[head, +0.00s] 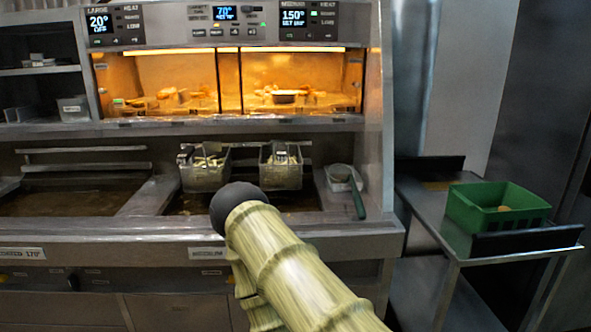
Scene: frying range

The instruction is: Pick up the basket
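Two wire fry baskets hang side by side over the right fryer well. The left basket (205,172) and the right basket (281,168) both hold pale food that looks like fries. A green basket (497,207) stands on the side table at the right, with a small brownish piece inside. Which basket the task means, I cannot tell. My arm, with a bamboo-like surface, rises from the bottom and ends in a dark rounded part in front of the right well. No gripper fingers show. Part of the well is hidden behind my arm.
A white container (340,177) with a green-handled tool (356,198) sits right of the wire baskets. The left fryer well (70,197) holds dark oil and no basket. Above is a lit warming cabinet (230,82). A gap separates the range from the metal side table (425,205).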

